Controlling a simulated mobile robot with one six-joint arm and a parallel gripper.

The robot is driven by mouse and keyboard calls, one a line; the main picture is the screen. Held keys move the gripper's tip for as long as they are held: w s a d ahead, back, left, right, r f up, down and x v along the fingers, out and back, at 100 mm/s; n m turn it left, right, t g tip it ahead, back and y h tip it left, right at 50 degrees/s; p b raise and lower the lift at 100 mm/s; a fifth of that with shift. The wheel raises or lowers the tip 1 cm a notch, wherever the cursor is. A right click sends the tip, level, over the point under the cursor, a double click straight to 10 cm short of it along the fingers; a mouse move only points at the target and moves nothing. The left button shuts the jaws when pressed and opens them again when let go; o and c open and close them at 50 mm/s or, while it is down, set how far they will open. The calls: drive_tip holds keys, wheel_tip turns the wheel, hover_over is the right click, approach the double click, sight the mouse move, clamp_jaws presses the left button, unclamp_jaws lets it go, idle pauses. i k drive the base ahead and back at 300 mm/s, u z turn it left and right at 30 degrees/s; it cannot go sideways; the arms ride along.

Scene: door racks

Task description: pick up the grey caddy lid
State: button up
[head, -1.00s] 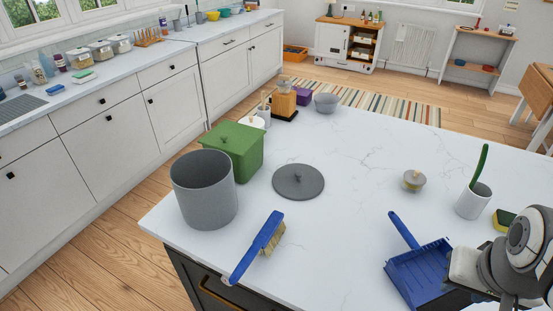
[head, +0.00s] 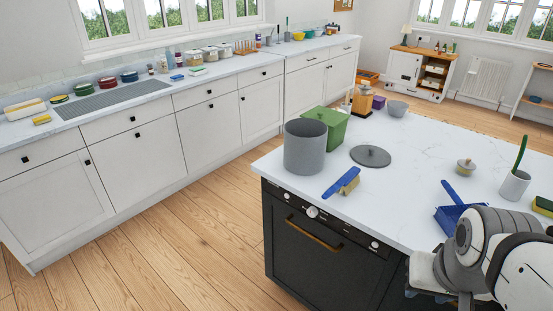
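The grey caddy lid (head: 371,157) is a flat, round, dark grey disc with a small knob on top. It lies flat on the white marble worktop of the island (head: 405,205), fully visible. The open grey caddy (head: 305,150), a tall cylinder, stands to its left near the worktop's corner, apart from the lid. Links of my arm show at the lower right, well away from the lid. My gripper's fingers do not show.
A green lidded box (head: 335,125) stands just behind the caddy. A blue-handled brush (head: 342,183) lies in front of the lid. Wood floor is clear on the left.

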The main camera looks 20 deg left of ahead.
sight(371, 157)
drive_tip(key=u, duration=0.35)
drive_tip(key=i, duration=0.6)
drive_tip(key=z, duration=3)
drive_tip(key=k, duration=0.25)
drive_tip(key=z, duration=0.05)
